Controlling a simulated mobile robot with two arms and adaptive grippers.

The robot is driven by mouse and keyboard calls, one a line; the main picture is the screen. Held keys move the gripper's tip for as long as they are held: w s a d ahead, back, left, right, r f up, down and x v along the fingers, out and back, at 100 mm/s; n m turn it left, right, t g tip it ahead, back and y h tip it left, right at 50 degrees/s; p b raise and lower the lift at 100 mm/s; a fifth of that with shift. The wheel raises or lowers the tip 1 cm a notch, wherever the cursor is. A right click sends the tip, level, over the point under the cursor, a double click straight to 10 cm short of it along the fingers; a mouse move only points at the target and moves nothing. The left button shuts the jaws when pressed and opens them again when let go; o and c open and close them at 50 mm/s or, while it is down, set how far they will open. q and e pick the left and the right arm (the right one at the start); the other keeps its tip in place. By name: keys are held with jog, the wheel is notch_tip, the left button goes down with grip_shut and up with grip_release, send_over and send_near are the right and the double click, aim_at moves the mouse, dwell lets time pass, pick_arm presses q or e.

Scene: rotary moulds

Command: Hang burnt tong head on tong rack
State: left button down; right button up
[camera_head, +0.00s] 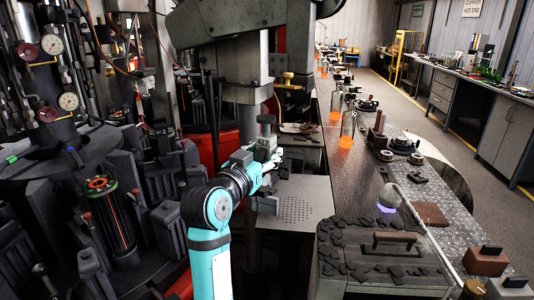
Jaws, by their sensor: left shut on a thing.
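My left gripper (272,158) is near the middle of the view, at the end of my teal arm, beside the grey machine column. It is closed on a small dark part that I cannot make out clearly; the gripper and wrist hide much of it. I cannot tell from this view whether it is the burnt tong head. Dark tong-like pieces (299,129) lie on a ledge just beyond the gripper. I cannot pick out the tong rack with certainty. My right gripper is not in view.
A perforated grey plate (306,202) lies below and right of the gripper. A lidded grey box (375,262) with dark fragments stands at the front. A long dark bench (350,165) carries glassware with orange bases. Machinery with gauges (52,44) crowds the left.

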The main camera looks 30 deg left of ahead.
pick_arm(q)
jog(key=shift+r, duration=0.1)
jog(key=shift+s, duration=0.1)
dwell(0.4)
jog(key=shift+s+d+p, duration=0.15)
jog(key=shift+s+p, duration=0.25)
jog(key=shift+s, duration=0.8)
jog(key=shift+s+d+p, duration=0.1)
jog(key=shift+s+p, duration=0.25)
jog(key=shift+s, duration=0.85)
jog(key=shift+s+d+p, duration=0.15)
jog(key=shift+s+p, duration=0.95)
jog(key=shift+p, duration=1)
jog(key=shift+s+d+p, duration=0.15)
jog(key=shift+s+p, duration=0.9)
jog(key=shift+p, duration=1.05)
jog(key=shift+s+p, duration=0.35)
jog(key=shift+p, duration=0.1)
